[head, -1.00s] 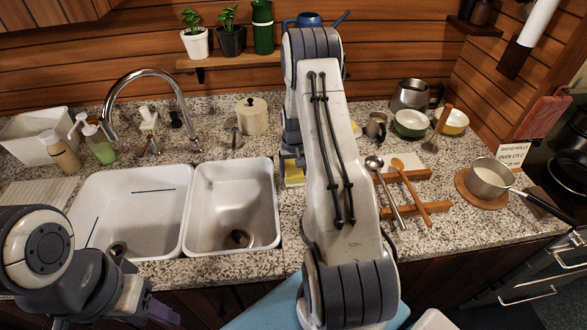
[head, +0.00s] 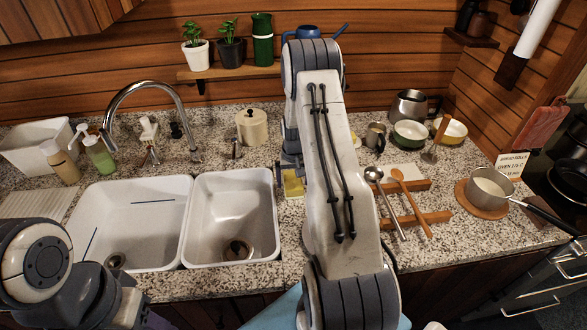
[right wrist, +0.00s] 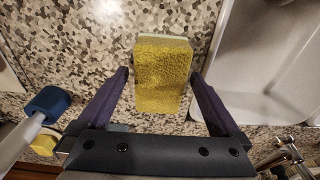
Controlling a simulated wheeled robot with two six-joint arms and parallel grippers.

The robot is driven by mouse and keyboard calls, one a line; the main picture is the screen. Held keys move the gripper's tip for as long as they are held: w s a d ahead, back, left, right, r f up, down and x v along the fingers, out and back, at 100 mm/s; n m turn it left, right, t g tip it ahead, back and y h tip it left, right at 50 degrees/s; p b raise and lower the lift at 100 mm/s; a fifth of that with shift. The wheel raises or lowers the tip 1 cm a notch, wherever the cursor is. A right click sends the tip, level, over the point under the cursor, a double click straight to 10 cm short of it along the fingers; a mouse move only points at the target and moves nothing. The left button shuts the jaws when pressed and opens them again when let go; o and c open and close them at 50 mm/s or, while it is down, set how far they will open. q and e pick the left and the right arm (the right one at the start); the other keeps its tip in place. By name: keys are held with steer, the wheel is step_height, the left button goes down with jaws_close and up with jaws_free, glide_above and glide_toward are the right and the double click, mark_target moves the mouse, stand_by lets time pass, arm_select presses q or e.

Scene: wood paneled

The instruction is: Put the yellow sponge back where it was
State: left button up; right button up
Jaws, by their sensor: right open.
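The yellow sponge (head: 293,186) lies on the speckled counter just right of the right-hand sink basin, partly hidden by my right arm in the head view. In the right wrist view the sponge (right wrist: 162,78) is yellow with a pale edge along its far side. My right gripper (right wrist: 160,74) is open, with one purple finger on each side of the sponge. A small gap shows on each side, and I cannot tell if either finger touches it. In the head view this gripper (head: 290,165) is mostly hidden. My left gripper (head: 150,321) is cut off at the lower left.
Two white sink basins (head: 231,178) lie left of the sponge, with a chrome faucet (head: 150,88) behind. Two spoons (head: 386,201) rest on wooden bars to the right. A pot (head: 490,187) stands farther right. A lidded cream pot (head: 251,127) stands behind the sink.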

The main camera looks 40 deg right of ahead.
mark_target(294, 183)
steer(key=r+b, duration=0.1)
steer(key=r, duration=0.2)
steer(key=r+b, duration=0.1)
steer(key=r, duration=0.2)
steer(key=r+b, duration=0.1)
steer(key=r, duration=0.2)
steer(key=shift+s+a+r, duration=0.2)
steer(key=shift+s+a, duration=0.05)
steer(key=shift+s, duration=0.1)
steer(key=s+a+r+n, duration=0.2)
steer(key=a+r, duration=0.1)
steer(key=a, duration=0.6)
steer(key=s+a+r+n+y, duration=0.1)
steer(key=s+a+r+n, duration=0.2)
steer(key=a, duration=0.6)
steer(key=s+a+r+n, duration=0.2)
steer(key=a+r, duration=0.2)
steer(key=a, duration=0.6)
steer(key=s+a+n, duration=0.3)
steer(key=s+a, duration=0.1)
steer(key=s, duration=0.6)
steer(key=s+a+r+n, duration=0.1)
steer(key=s+a+n, duration=0.2)
steer(key=s, duration=0.7)
steer(key=shift+a+n+g+y, duration=0.3)
steer(key=shift+a+g, duration=0.1)
steer(key=shift+a, duration=0.8)
